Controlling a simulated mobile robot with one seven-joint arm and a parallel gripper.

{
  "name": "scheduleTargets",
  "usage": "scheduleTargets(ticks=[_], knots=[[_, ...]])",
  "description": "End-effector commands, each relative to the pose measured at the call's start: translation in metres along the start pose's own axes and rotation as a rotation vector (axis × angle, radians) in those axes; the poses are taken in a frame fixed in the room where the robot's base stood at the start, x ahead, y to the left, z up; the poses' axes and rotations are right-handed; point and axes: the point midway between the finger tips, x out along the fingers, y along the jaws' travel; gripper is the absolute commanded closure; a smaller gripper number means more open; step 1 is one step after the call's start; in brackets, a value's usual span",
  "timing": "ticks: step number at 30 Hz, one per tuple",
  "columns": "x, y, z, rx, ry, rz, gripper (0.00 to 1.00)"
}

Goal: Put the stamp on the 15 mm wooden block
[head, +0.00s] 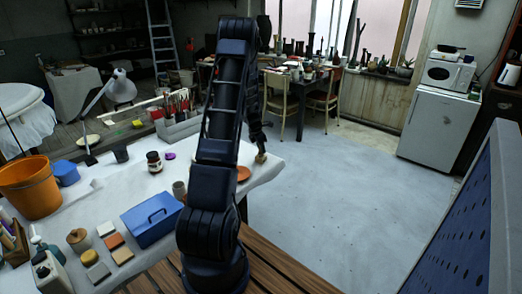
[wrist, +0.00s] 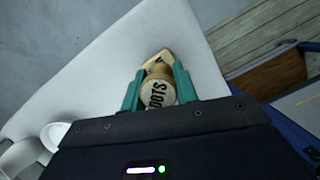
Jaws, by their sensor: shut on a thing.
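The stamp (wrist: 158,90) is a light wooden cylinder with dark letters, seemingly "DOTS", on its end. My gripper (wrist: 157,88) has teal fingers and is shut on it, one finger on each side. A pale wooden block (wrist: 160,57) shows just beyond the stamp on the white table, partly hidden by it. I cannot tell whether the stamp touches the block. In the head view my gripper (head: 260,143) is low at the table's right end, with a small tan thing (head: 261,158) below it, too small to tell apart as stamp or block.
The white-covered table (head: 130,190) ends close to the gripper, with open floor beyond. An orange disc (head: 243,173) lies near the gripper. A blue box (head: 152,218), a jar (head: 155,162) and several tiles stand farther left. White dishes (wrist: 55,133) show in the wrist view.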

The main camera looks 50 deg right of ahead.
Motion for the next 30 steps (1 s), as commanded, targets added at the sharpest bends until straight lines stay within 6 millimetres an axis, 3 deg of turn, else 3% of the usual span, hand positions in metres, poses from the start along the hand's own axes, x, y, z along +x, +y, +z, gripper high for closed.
scheduleTargets(ticks=[3,14,15,18,30], knots=[[0.0095,-0.0001,-0.0026,0.0,-0.001,0.0,0.92],[0.0124,-0.0001,-0.0035,0.0,-0.001,0.0,0.92],[0.0122,0.0,-0.0034,0.0,-0.001,0.0,0.65],[0.012,0.0,-0.0033,0.0,-0.001,0.0,0.49],[0.0044,0.0002,-0.0022,0.0,-0.001,0.001,0.49]])
